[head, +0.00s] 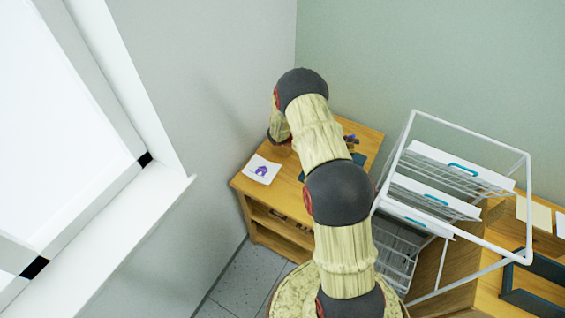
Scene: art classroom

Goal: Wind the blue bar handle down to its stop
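I cannot single out the task's blue bar handle for certain. A small dark blue item (349,138) and a teal piece (358,158) show on the wooden cabinet (367,137), just right of my arm. My arm covers much of the cabinet top, so what stands there is partly hidden. My arm reaches up over the cabinet and bends down at its far left end. The fingers of my gripper cannot be made out there, nor whether they touch anything.
A white card with a purple house drawing (262,169) lies on the cabinet's left part. A white wire rack (528,205) with teal-handled trays (463,168) stands close right of my arm. A wooden shelf (487,303) is at the lower right. Walls and a window (60,110) bound the left.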

